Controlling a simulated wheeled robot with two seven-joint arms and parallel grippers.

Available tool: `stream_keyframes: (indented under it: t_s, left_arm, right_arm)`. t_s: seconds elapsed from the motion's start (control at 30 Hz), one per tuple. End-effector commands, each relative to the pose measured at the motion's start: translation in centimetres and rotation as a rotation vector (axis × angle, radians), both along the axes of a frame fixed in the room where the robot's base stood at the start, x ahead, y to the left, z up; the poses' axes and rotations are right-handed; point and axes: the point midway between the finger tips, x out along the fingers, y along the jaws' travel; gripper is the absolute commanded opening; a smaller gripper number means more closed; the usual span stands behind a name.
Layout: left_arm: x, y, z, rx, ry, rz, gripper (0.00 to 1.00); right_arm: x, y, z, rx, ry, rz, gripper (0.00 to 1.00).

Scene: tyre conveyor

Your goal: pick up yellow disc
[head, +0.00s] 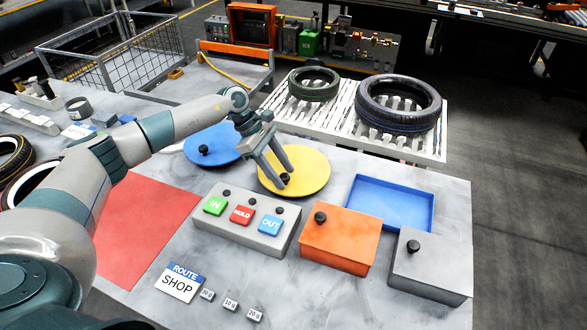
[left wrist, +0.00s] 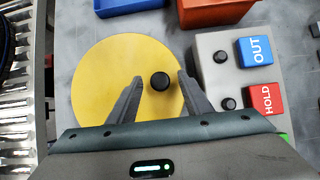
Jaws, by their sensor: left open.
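The yellow disc (head: 308,172) lies flat on the grey table, with a black knob (left wrist: 160,81) standing up from it. In the left wrist view the yellow disc (left wrist: 105,80) fills the middle left. My left gripper (head: 284,180) is open above the disc. In the wrist view its two fingers (left wrist: 158,88) appear on either side of the knob, with gaps between each finger and the knob. I cannot tell whether the fingertips are down at the knob's height. My right gripper is not in view.
A grey button box (head: 247,222) stands close in front of the disc. A blue disc (head: 214,143) lies to the left, and a blue tray (head: 390,203), an orange box (head: 340,238) and a grey box (head: 430,268) to the right. A roller rack with tyres (head: 398,104) is behind.

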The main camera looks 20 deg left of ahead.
Motion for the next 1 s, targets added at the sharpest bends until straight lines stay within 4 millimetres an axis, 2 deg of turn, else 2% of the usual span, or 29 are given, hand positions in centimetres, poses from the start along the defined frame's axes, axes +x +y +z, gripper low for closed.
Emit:
stream_keyframes:
  t_s: [0.13, 0.3, 0.33, 0.77, 1.0]
  left_arm:
    - [0.0, 0.0, 0.0, 0.0, 0.0, 0.0, 0.45]
    - [0.0, 0.0, 0.0, 0.0, 0.0, 0.0, 0.05]
    - [0.0, 0.0, 0.0, 0.0, 0.0, 0.0, 0.0]
    - [0.1, 0.0, 0.4, -0.001, -0.002, 0.0, 0.0]
    - [0.1, 0.0, 2.6, -0.002, -0.006, -0.001, 0.0]
  right_arm:
    - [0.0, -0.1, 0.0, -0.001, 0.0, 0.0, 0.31]
    - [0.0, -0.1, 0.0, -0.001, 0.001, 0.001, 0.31]
    - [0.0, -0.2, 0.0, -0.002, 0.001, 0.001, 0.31]
    - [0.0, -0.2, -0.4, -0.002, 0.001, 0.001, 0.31]
    - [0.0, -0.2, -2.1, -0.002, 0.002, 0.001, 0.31]
